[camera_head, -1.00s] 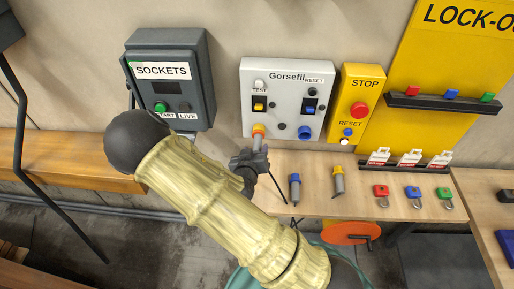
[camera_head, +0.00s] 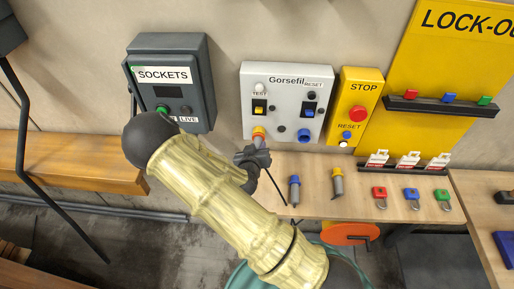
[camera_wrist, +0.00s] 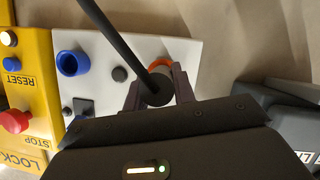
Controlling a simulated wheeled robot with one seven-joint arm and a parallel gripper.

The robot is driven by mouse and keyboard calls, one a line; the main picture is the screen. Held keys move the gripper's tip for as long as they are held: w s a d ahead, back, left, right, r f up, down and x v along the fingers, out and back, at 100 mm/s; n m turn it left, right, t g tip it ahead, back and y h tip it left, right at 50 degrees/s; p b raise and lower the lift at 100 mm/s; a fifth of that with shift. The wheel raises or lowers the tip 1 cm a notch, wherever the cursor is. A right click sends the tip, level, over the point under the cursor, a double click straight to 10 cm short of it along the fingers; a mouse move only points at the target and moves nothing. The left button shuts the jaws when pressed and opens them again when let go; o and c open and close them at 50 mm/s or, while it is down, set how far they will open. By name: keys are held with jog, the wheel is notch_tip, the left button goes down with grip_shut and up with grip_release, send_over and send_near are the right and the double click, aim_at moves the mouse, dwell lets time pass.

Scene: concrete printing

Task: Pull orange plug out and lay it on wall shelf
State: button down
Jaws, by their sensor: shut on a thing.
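The orange plug (camera_head: 258,134) is at the lower left of the white Gorsefil panel (camera_head: 287,74), at its orange socket. Its grey body runs down into my gripper (camera_head: 254,157). In the wrist view my gripper (camera_wrist: 158,90) has its two fingers on either side of the plug's dark round end, with the orange ring (camera_wrist: 161,65) behind it. A black cable runs from the plug's end across the wrist view. My gripper is shut on the plug. I cannot tell whether the plug is fully seated. The wooden wall shelf (camera_head: 350,205) lies below the panel.
A blue-ringed plug (camera_head: 295,188) and a yellow-ringed plug (camera_head: 338,183) lie on the shelf, with red, blue and green padlocks (camera_head: 412,194) to the right. A yellow stop box (camera_head: 358,105) adjoins the panel. A dark sockets box (camera_head: 172,80) is at left.

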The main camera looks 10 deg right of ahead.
jog(key=shift+s+a, duration=0.1)
jog(key=shift+s, duration=0.05)
jog(key=s, duration=0.1)
jog(key=s+a+b, duration=0.1)
jog(key=s, duration=0.3)
jog(key=shift+s+a, duration=0.25)
jog(key=shift+a, duration=0.1)
dwell(0.7)
jog(key=s+a+p, duration=0.2)
jog(key=s+p, duration=0.3)
jog(key=shift+s, duration=0.35)
dwell(0.7)
jog(key=shift+d, duration=0.1)
